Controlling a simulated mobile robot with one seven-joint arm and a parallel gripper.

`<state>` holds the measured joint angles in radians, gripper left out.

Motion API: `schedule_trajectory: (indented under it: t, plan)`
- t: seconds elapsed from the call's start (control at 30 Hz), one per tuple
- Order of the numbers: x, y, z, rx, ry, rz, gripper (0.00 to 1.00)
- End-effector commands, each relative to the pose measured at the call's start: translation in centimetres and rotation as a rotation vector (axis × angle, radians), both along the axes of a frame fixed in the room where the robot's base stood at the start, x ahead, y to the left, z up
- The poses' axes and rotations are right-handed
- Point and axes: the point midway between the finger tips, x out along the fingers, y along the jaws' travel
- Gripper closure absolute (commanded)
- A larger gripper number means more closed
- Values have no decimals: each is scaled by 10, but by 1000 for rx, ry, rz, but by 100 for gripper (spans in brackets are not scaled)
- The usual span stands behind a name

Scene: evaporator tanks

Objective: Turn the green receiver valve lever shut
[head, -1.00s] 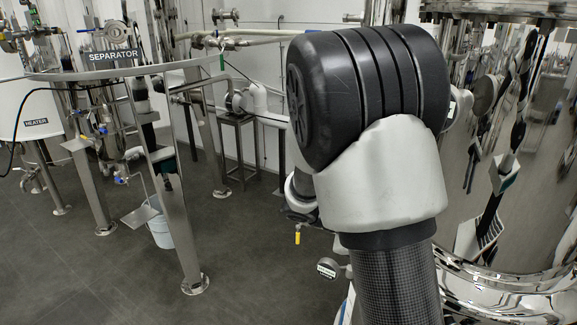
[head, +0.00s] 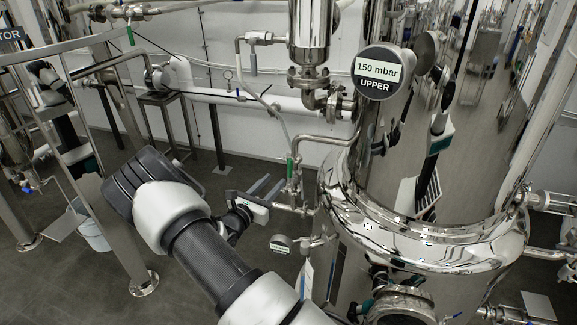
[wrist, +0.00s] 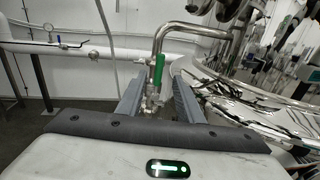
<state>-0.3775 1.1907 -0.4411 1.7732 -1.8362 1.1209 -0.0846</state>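The green valve lever (head: 290,169) points upright on a thin pipe beside the shiny tank (head: 420,238) in the head view. In the wrist view the green lever (wrist: 159,68) appears between my two fingertips, upright on its valve body. My gripper (head: 277,183) is at the end of my arm, just left of the lever in the head view. Its two fingers are spread apart, and nothing is held between them in the wrist view (wrist: 157,77). The lever seems to stand just beyond the fingertips; I cannot tell the exact gap.
A bent steel pipe (head: 325,140) runs above the lever to the tank. A round gauge (head: 379,72) reads 150 mbar, UPPER. Another green lever (head: 130,36) is on a far pipe. Steel legs stand at the left.

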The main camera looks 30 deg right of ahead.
Motion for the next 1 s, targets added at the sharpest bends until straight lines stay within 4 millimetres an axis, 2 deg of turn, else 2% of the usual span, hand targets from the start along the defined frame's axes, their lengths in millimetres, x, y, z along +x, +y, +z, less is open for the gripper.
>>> schedule_trajectory:
  t: [0.03,0.3,0.5,0.7,1.0]
  plan:
    - [5,-12,-1,-1,-3,-4,67]
    - [35,-62,-1,0,-2,-3,67]
    - [52,-90,-1,1,-2,-2,67]
    - [59,-102,0,0,0,-2,67]
    - [60,-103,0,0,0,-1,68]
